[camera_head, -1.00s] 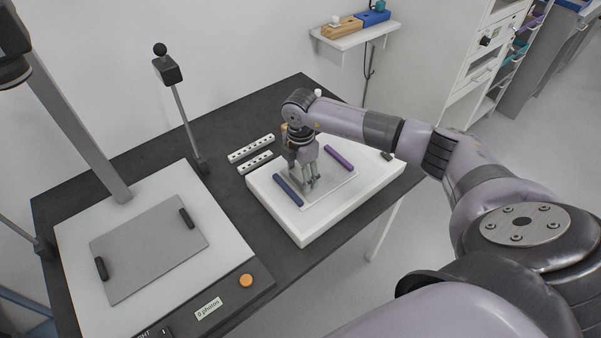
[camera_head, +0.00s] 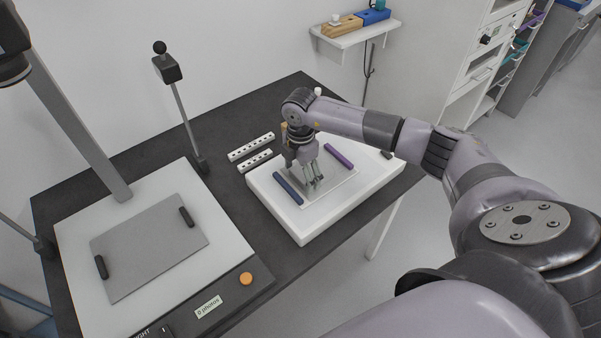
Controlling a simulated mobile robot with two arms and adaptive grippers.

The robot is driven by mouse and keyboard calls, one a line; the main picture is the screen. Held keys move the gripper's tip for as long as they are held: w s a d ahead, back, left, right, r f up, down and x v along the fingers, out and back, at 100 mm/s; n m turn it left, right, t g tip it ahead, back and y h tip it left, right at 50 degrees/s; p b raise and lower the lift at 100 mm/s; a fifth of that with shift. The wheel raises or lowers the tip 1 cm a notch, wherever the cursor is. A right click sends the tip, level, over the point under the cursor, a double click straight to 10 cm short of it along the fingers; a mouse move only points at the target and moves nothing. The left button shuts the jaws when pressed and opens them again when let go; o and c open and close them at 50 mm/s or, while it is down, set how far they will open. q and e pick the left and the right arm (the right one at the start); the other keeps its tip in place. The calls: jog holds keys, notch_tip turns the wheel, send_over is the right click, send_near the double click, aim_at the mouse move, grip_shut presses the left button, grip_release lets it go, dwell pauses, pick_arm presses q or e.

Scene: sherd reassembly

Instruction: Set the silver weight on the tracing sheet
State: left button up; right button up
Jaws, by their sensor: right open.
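The tracing sheet (camera_head: 340,184) is a pale, thin sheet lying on the white light box (camera_head: 311,229) at the right of the table. A dark blue bar (camera_head: 288,189) lies along its left side and a purple bar (camera_head: 338,156) along its upper right side. My right gripper (camera_head: 315,183) is open and points down over the sheet, between the two bars. I cannot make out a separate silver weight; the grey fingers may hide it. Whether the fingertips touch the sheet cannot be told. My left gripper is not in view.
Two white strips with dark holes (camera_head: 251,147) lie behind the light box. A small dark piece (camera_head: 387,155) is at its right corner. A copy stand with a grey plate (camera_head: 150,248) fills the left. Dark table (camera_head: 215,137) is bare behind.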

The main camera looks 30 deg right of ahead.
aim_at(300, 174)
notch_tip(300, 174, up, 12)
jog(key=b, duration=0.1)
jog(key=shift+r, duration=0.2)
dwell(0.5)
